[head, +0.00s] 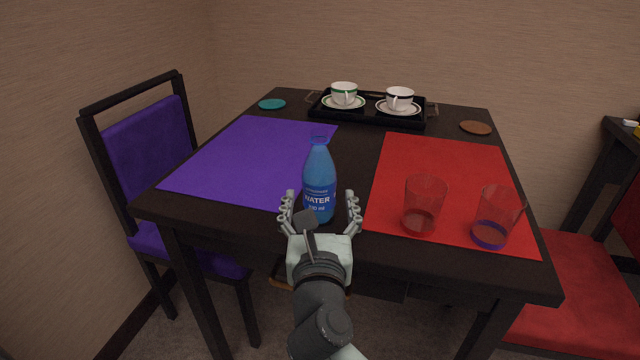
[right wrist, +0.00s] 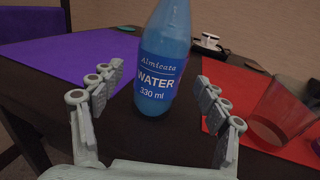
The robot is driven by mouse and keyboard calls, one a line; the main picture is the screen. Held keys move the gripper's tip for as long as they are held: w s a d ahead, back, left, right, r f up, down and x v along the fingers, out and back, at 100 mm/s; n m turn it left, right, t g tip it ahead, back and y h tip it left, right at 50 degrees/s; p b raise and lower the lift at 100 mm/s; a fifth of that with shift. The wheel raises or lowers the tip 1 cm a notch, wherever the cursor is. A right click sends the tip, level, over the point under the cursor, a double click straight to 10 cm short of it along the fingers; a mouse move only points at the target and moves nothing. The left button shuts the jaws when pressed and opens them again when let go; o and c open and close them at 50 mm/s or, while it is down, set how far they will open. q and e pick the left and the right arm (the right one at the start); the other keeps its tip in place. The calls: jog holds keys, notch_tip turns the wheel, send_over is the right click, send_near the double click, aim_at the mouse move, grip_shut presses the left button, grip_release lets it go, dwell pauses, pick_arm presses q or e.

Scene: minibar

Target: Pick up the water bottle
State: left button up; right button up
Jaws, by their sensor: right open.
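The blue water bottle (head: 319,181) stands upright on the dark table near its front edge, between the purple and red mats. My right gripper (head: 320,208) is open, with one finger on each side of the bottle's lower part in the head view. In the right wrist view the bottle (right wrist: 162,62) stands just beyond and between the open fingertips (right wrist: 158,88), with visible gaps on both sides. Its label faces the wrist camera. My left gripper is not in view.
Two glasses (head: 425,205) (head: 496,216) stand on the red mat (head: 440,165) right of the bottle. The purple mat (head: 250,160) is bare. A black tray (head: 368,117) with two cups on saucers is at the back, with coasters (head: 272,104) (head: 476,127) either side. Chairs flank the table.

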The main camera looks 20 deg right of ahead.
aim_at(320, 188)
jog(key=x, duration=0.2)
jog(key=shift+w+d, duration=0.1)
jog(key=shift+w, duration=0.3)
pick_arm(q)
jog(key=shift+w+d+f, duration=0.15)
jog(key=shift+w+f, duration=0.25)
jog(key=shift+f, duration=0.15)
pick_arm(e)
jog(key=shift+w+d, duration=0.15)
jog(key=shift+w, duration=0.25)
jog(key=c, duration=0.7)
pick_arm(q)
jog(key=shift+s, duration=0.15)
pick_arm(e)
jog(key=c, duration=0.9)
jog(key=shift+r, duration=0.15)
